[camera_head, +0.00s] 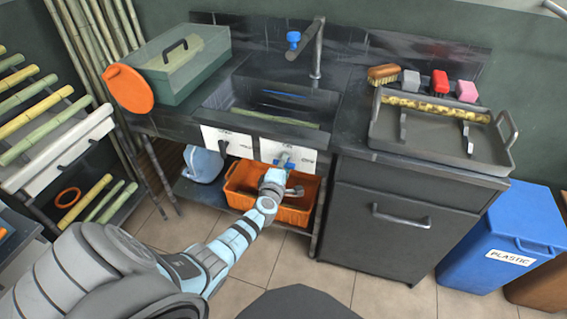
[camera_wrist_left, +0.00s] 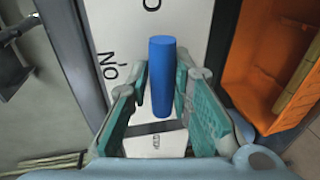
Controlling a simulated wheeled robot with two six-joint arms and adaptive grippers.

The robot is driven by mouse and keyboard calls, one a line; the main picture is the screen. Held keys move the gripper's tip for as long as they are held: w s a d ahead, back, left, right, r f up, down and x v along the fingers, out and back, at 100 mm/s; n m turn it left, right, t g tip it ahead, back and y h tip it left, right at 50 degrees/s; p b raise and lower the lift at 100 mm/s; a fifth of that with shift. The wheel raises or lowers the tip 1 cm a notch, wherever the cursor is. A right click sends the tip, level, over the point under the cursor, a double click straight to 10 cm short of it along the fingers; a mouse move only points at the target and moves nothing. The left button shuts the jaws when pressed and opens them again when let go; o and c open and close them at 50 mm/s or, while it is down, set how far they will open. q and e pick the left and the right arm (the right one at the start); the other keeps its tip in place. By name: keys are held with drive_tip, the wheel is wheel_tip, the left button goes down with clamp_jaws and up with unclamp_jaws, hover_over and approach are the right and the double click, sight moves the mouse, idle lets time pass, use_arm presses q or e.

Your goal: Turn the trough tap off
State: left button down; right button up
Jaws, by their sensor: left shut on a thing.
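A white front panel (camera_head: 301,158) with small lettering hangs below the trough (camera_head: 262,97). A blue lever handle (camera_head: 284,158) sticks out of the panel. In the left wrist view the handle is an upright blue cylinder (camera_wrist_left: 162,78) between my fingers, in front of the white panel. My left gripper (camera_head: 279,172) is at the panel, shut on this handle; my wrist hides part of it in the head view. A metal spout tap (camera_head: 317,50) with a blue knob (camera_head: 293,38) stands behind the trough. My right gripper is not in view.
An orange crate (camera_head: 240,183) sits below the panel, close to my left gripper; its edge shows in the wrist view (camera_wrist_left: 243,62). A second white panel (camera_head: 216,136) with a dark handle is to the left. A grey cabinet (camera_head: 393,215) stands to the right.

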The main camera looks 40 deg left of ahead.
use_arm(q)
drive_tip(key=shift+f, duration=0.1)
idle(0.3)
drive_tip(key=c, duration=1.4)
unclamp_jaws()
drive_tip(key=shift+c, duration=0.2)
drive_tip(key=shift+s, duration=0.1)
drive_tip(key=v, duration=1.2)
